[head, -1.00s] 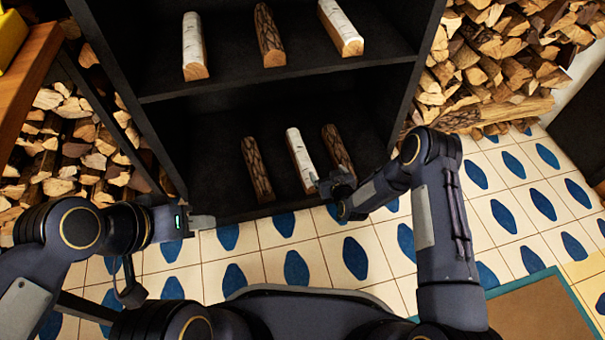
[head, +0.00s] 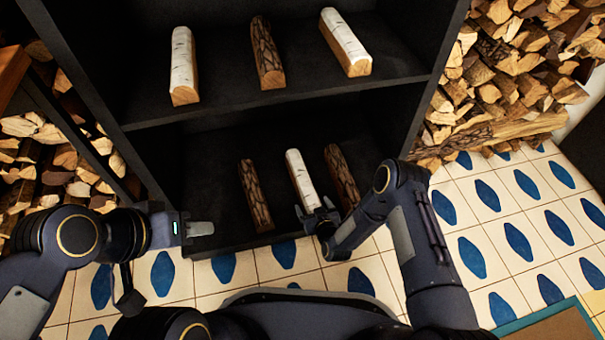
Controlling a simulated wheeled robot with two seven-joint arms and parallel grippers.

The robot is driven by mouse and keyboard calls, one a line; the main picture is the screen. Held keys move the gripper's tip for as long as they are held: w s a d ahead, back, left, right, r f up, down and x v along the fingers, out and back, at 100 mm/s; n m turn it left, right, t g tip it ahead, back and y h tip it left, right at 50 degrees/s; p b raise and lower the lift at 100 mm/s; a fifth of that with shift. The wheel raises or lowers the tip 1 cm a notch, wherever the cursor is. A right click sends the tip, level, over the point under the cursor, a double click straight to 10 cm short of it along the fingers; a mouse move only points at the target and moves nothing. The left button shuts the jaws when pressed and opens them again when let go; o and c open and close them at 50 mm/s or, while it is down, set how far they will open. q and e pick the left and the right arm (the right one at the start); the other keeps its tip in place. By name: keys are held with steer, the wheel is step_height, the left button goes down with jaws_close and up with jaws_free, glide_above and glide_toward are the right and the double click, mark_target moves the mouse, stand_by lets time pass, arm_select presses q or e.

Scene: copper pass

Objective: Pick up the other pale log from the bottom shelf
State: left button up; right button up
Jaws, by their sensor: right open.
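On the bottom shelf (head: 200,185), a pale birch log (head: 301,176) lies between two dark-barked logs, one on the left (head: 255,195) and one on the right (head: 341,172). My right gripper (head: 316,212) is open at the near end of the pale log, and its fingers overlap that end in the picture. I cannot tell whether they touch it. My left gripper (head: 205,229) is at the shelf's front left, away from the logs; whether its fingers are apart is unclear.
The upper shelf holds two pale logs, left (head: 183,66) and right (head: 345,42), with a dark log (head: 266,52) between them. Stacked firewood (head: 500,80) stands to the right. The tiled floor (head: 480,220) is clear in front.

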steer(key=shift+w+f, duration=0.1)
steer(key=shift+w, duration=0.1)
arm_select(q)
steer(key=shift+w, duration=0.35)
arm_select(e)
steer(key=c, duration=1.4)
steer(key=shift+c, duration=0.7)
steer(key=shift+w, duration=0.1)
